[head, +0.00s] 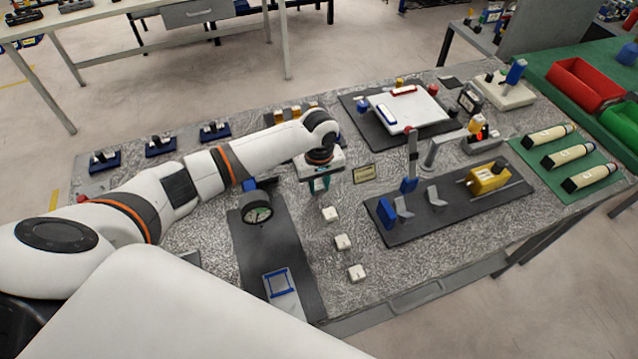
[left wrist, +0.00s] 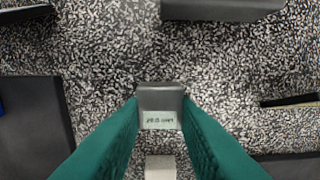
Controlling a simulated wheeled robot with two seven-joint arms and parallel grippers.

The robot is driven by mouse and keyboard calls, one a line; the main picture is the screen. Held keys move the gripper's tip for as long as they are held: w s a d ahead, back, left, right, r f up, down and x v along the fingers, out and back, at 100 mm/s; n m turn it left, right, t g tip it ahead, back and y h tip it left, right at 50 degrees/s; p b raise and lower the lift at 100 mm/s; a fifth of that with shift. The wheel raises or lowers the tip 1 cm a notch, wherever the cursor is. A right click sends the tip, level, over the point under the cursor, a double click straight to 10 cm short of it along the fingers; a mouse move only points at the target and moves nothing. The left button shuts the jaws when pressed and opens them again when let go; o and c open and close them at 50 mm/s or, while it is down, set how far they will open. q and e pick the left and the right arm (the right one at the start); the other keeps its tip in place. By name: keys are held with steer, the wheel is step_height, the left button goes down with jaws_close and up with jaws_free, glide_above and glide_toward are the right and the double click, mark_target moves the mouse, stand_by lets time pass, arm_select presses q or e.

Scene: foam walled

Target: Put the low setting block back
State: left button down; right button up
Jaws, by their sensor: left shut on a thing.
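My left gripper (head: 319,185) points down over the speckled table top (head: 345,205). In the left wrist view its green fingers are shut on a small grey block (left wrist: 160,100) with a pale label, whose text is too small and turned to read surely. I cannot tell whether the block touches the table. A white block (head: 330,214) lies just in front of the gripper; a pale block also shows below the held one in the left wrist view (left wrist: 160,167). Two more white blocks (head: 343,242) (head: 357,272) continue the row toward the front edge. My right gripper is out of view.
A dial gauge (head: 258,214) stands on a dark mat (head: 268,240) left of the blocks. A small sign (head: 364,173) stands right of the gripper. Further right, a dark board (head: 440,222) carries blue stops and a yellow part (head: 488,178). Bare table lies between.

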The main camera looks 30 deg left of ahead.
mark_target(319, 187)
arm_select(q)
steer(key=shift+f, duration=0.45)
steer(key=shift+f, duration=0.1)
steer(key=c, duration=1.1)
jaws_free()
steer(key=shift+c, duration=0.2)
step_height(319, 187, up, 12)
steer(key=b, duration=0.1)
